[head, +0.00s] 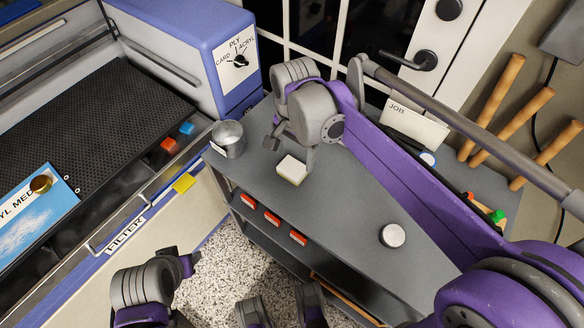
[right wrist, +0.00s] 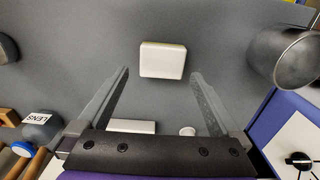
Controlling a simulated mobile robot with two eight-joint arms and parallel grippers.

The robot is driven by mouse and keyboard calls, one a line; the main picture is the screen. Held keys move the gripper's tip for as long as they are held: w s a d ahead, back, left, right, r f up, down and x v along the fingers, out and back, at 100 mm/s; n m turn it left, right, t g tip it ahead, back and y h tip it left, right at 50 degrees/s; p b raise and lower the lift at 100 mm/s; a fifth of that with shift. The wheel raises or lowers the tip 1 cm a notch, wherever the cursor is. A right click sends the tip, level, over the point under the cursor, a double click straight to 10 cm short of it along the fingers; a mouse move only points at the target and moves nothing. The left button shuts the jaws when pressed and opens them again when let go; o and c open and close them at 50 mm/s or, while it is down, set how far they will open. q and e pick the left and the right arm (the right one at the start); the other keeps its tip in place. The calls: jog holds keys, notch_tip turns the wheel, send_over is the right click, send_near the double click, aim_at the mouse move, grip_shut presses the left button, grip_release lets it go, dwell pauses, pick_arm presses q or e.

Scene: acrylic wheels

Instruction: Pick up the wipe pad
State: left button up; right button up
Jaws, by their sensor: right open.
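The wipe pad (head: 291,169), a small white block with a cream side, lies flat on the grey cart top, near its left end. My right gripper (head: 292,151) is above the cart by the pad, its fingers pointing down. In the right wrist view the pad (right wrist: 163,60) sits just beyond the fingertips, in line with the gap between them. My right gripper (right wrist: 160,75) is open with nothing between its fingers. My left gripper (head: 188,264) is low at the bottom left, away from the cart top; its fingers are too unclear to judge.
A metal cup (head: 228,138) stands left of the pad, near the cart edge. A round white-topped object (head: 392,235) stands at the right. A JOB card (head: 413,127) is behind my right arm. A machine with a black perforated bed (head: 100,120) fills the left.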

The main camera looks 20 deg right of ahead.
aim_at(293, 168)
jog(key=shift+w+a+f+b, duration=0.1)
jog(key=shift+f+b, duration=0.2)
jog(key=shift+f, duration=1.1)
jog(key=shift+w+f+b, duration=0.1)
jog(key=shift+f+b, duration=0.15)
jog(key=shift+f, duration=1.1)
jog(key=shift+s, duration=0.1)
jog(key=c, duration=1.1)
